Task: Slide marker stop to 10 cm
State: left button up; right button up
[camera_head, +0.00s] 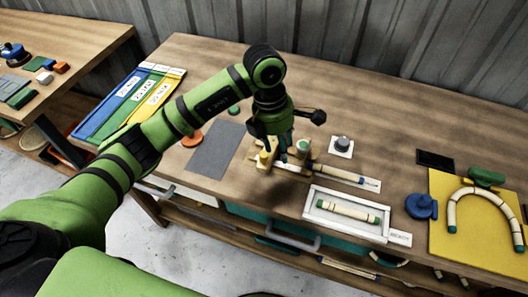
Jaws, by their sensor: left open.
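My left gripper (284,152) is open and points down over a small wooden fixture (262,165) near the middle of the bench. Its arm comes in from the left and its fingers hide part of the fixture. A green-topped pale cylinder (303,146) stands just right of the fingers. A pale strip with a blue-ended rod (345,174) runs from the fixture to the right. I cannot tell which part is the marker stop, nor read a scale. My right gripper is not in view.
A white tray (312,215) holding a pale rod with green ends lies in front. A grey mat (214,150) lies left. A yellow board (465,255) with a bent rattan arch and a blue knob piece (421,206) are at right.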

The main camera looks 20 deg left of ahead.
aim_at(264, 154)
pick_arm(q)
jog(key=a, duration=0.1)
jog(key=a+y, duration=0.2)
jog(key=a, duration=0.1)
jog(key=shift+w+r, duration=0.3)
jog(key=shift+w, duration=0.05)
jog(key=shift+a+f, duration=0.15)
jog(key=shift+f, duration=0.15)
notch_tip(264, 154, down, 5)
jog(key=shift+r+p, duration=0.15)
jog(key=shift+p, duration=1.05)
jog(key=shift+f, duration=0.8)
grip_shut()
